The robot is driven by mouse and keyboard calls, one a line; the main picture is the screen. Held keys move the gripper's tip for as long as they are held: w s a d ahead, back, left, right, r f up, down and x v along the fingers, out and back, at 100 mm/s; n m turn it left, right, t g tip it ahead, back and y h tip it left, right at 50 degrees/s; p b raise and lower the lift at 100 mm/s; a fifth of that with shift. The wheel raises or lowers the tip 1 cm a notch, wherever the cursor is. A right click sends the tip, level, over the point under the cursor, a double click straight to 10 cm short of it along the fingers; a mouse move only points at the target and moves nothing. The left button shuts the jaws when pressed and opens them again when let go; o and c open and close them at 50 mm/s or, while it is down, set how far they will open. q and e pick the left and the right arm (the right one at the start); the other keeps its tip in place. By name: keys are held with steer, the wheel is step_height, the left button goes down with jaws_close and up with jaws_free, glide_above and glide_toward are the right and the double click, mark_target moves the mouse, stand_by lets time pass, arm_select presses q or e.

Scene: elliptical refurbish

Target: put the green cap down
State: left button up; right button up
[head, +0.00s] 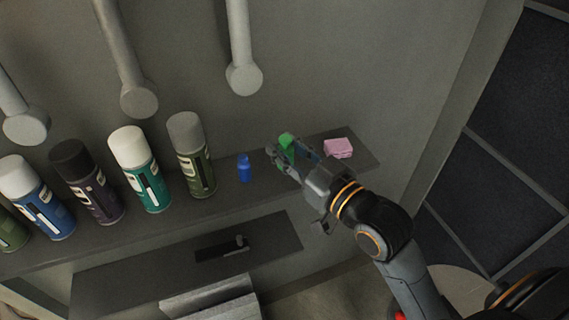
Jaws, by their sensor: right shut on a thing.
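The green cap (287,141) is a small green piece between the fingers of my right gripper (284,152), over the right part of the grey shelf (228,196). My right gripper is shut on it. The fingers hide part of the cap, and I cannot tell whether its underside touches the shelf. My left gripper is not in view.
Several spray cans, such as the olive one (193,160), stand along the shelf's left. A lower shelf (276,236) holds a dark tool (222,248).

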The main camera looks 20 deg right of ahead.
mark_target(285, 145)
steer(key=w+b, duration=0.1)
steer(key=w+d+f+b, duration=0.1)
steer(key=shift+w+f+b, duration=0.2)
steer(key=shift+w+b, duration=0.1)
steer(key=shift+w, duration=0.1)
steer(key=w+d+f, duration=0.1)
steer(key=w+f, duration=0.1)
steer(key=w+f+p, duration=0.1)
steer(key=w+f, duration=0.1)
steer(key=w, duration=0.1)
steer(key=w+d+f, duration=0.1)
steer(key=w+f, duration=0.1)
steer(key=shift+w+d+f, duration=0.15)
steer(key=shift+d+f, duration=0.1)
steer(key=shift+d, duration=0.05)
steer(key=shift+w+f, duration=0.15)
steer(key=shift+f, duration=0.05)
steer(key=f, duration=0.1)
steer(key=f+p, duration=0.1)
steer(key=f, duration=0.1)
steer(key=shift+w+d, duration=0.1)
steer(key=shift+w, duration=0.1)
steer(key=shift+f, duration=0.25)
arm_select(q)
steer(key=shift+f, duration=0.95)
arm_select(e)
steer(key=shift+f, duration=0.1)
